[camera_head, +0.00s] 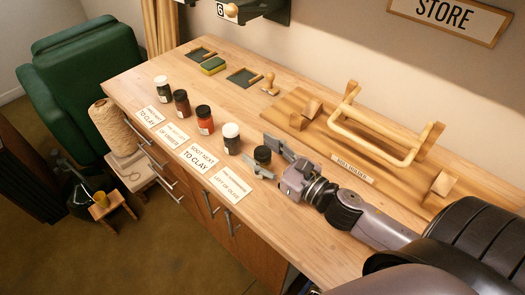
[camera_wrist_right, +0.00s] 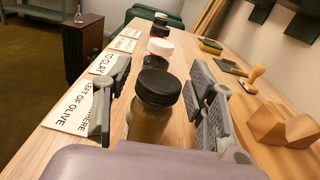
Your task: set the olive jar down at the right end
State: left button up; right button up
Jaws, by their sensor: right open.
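The olive jar (camera_head: 262,155), with a black lid and a dull olive-brown body, stands upright on the wooden table (camera_head: 330,235) at the right end of the row of jars. It also shows large between the fingers in the right wrist view (camera_wrist_right: 154,108). My right gripper (camera_head: 268,158) is open, with one finger on either side of the jar. In the wrist view, gaps show between the jar and both fingers. The jar's base is partly hidden by my gripper. My left gripper is not in view.
A white-lidded jar (camera_head: 231,138) is the olive jar's nearest neighbour on the left; red (camera_head: 205,120), brown (camera_head: 182,103) and dark (camera_head: 163,86) jars stand beyond. Cards (camera_head: 229,185) lie along the front edge. A wooden rack (camera_head: 380,135) stands behind my right arm.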

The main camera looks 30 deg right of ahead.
jog(key=shift+r, duration=0.3)
jog(key=b+v, duration=0.1)
jog(key=v, duration=0.2)
jog(key=b+v, duration=0.1)
jog(key=v, duration=0.3)
jog(key=b+v, duration=0.1)
jog(key=v, duration=0.2)
jog(key=shift+s+d+f, duration=0.15)
jog(key=shift+f, duration=0.1)
jog(key=shift+v, duration=0.8)
jog(key=shift+r, duration=0.15)
